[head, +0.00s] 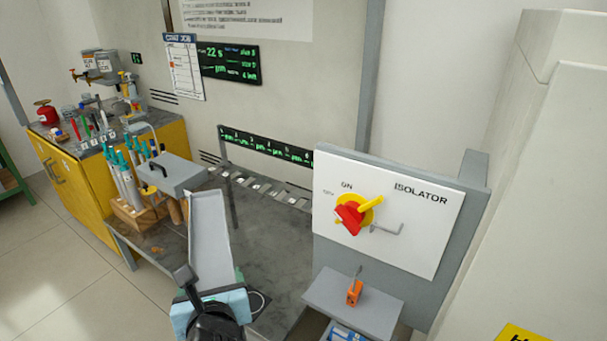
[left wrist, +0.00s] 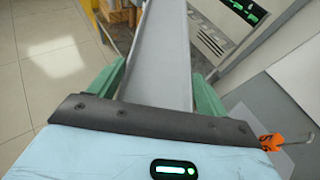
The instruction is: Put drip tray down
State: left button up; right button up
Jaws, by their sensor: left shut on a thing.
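The drip tray (head: 209,235) is a long, narrow grey channel with raised sides. My left gripper (head: 212,288) is shut on its near end and holds it, pointing away from me over the grey workbench. In the left wrist view the drip tray (left wrist: 161,60) runs up between the two green fingers of my left gripper (left wrist: 158,88), one on each side. I cannot tell whether its far end touches the bench. My right gripper is not in view.
The grey workbench (head: 270,245) has bare room right of the tray. A wooden block with teal-handled tools (head: 128,190) and a grey lidded box (head: 172,176) stand at left. An isolator panel (head: 385,212) with a red-yellow switch and a small shelf (head: 325,291) stand at right.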

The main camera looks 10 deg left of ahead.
pick_arm(q)
jog(key=s+f+m+t+h, duration=0.1)
jog(key=s+f+m+h, duration=0.4)
jog(key=f, duration=0.2)
jog(key=shift+s+f+t+h, duration=0.2)
jog(key=shift+f+t+h, duration=0.1)
jog(key=shift+f+h, duration=0.1)
